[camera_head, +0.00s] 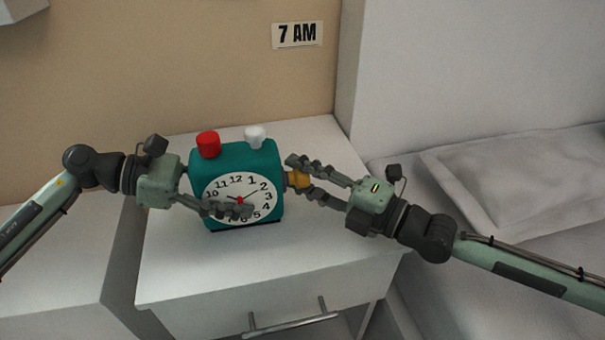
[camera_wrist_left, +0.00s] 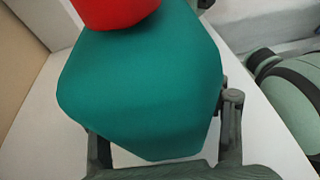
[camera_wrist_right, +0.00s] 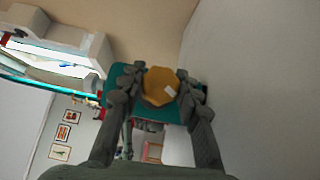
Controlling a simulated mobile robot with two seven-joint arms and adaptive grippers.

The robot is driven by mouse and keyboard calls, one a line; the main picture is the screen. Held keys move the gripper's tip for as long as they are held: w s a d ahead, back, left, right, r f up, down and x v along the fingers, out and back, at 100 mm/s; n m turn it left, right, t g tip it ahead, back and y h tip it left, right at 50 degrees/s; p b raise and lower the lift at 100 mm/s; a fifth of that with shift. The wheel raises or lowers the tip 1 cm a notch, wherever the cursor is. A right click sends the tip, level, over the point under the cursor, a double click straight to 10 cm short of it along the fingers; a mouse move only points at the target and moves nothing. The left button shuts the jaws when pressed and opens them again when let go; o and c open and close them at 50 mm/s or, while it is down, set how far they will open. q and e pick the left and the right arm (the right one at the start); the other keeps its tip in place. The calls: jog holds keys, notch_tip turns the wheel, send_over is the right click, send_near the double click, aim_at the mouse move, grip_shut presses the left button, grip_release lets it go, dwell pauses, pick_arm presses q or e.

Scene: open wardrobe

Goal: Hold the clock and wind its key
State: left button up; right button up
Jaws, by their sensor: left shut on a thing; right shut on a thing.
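The teal clock (camera_head: 206,174) stands upright on the white nightstand, with a white dial, a red button (camera_head: 208,143) and a white button (camera_head: 255,136) on top. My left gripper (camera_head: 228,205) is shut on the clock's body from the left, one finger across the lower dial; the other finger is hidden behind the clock. The left wrist view shows the teal body (camera_wrist_left: 140,90) between the fingers. The yellow key (camera_head: 298,178) sticks out of the clock's right side. My right gripper (camera_head: 306,178) is shut on it; the right wrist view shows the key (camera_wrist_right: 160,86) between both fingers.
The nightstand top (camera_head: 190,270) is clear around the clock, and a drawer handle (camera_head: 290,325) is on its front. A "7 AM" sign (camera_head: 297,34) is on the beige wall. A bed with a pillow (camera_head: 510,180) is at the right.

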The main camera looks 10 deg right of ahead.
jog(key=shift+c, duration=0.9)
jog(key=shift+r, duration=0.1)
